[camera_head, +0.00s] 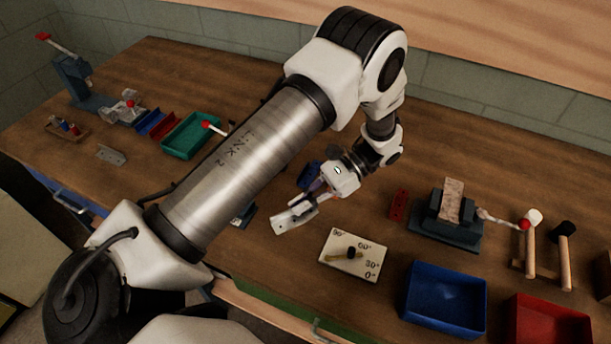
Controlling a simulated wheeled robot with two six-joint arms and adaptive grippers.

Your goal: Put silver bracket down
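My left arm reaches in from the left across the bench, and my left gripper (304,201) points down and to the left over the middle of the bench. It is shut on a silver bracket (292,218), a small bent pale metal piece. The bracket is just above or touching the wooden top; I cannot tell which. Another grey bracket-like plate (112,155) with holes lies flat on the bench at the left. My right gripper is not in view.
An angle board (350,254) lies just right of the held bracket. A blue bin (446,298) and red bin (550,322) stand at the front right. A vise (447,222) and mallets (565,255) are beyond them. A green tray (188,135) is at the left.

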